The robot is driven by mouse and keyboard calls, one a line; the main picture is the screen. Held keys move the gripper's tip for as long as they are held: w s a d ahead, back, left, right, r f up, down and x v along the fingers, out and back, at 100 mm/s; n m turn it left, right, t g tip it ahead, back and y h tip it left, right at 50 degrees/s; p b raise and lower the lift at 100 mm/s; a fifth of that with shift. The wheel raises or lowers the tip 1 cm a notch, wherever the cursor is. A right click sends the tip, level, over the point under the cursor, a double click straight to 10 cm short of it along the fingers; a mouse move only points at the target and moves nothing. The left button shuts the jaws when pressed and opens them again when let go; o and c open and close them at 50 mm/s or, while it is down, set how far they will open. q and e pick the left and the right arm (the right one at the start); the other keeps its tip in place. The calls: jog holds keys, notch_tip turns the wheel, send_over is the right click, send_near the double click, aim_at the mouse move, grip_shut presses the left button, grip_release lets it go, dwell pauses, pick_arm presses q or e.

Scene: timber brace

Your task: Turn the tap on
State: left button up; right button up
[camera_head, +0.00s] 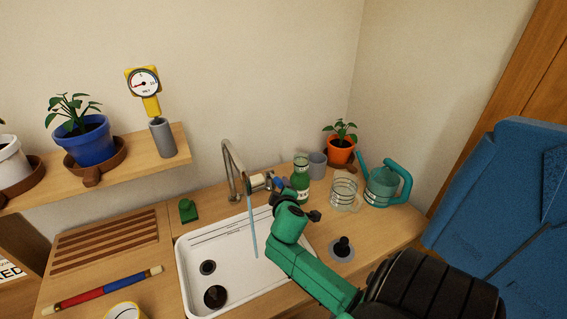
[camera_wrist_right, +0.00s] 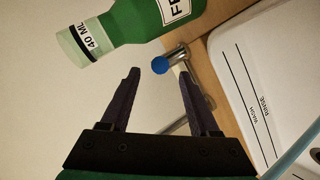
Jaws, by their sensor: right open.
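The metal tap (camera_head: 232,172) stands at the back of the white sink (camera_head: 190,272). A thin light-blue stream (camera_head: 253,235) runs down from it into the basin; a pale blue strip also crosses the lower right of the right wrist view (camera_wrist_right: 292,150). The tap's lever with a blue round end (camera_wrist_right: 160,65) lies between and just beyond the fingertips of my right gripper (camera_wrist_right: 158,78), which is open. In the head view this gripper (camera_head: 276,184) is beside the tap and partly hides it. I cannot tell whether a finger touches the lever. My left gripper is not in view.
A shelf (camera_head: 138,168) with pots is at upper left. A green block (camera_head: 188,210) sits left of the tap.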

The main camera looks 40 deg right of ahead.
jog(key=v, duration=0.8)
jog(key=shift+s, duration=0.15)
jog(key=shift+a, duration=0.15)
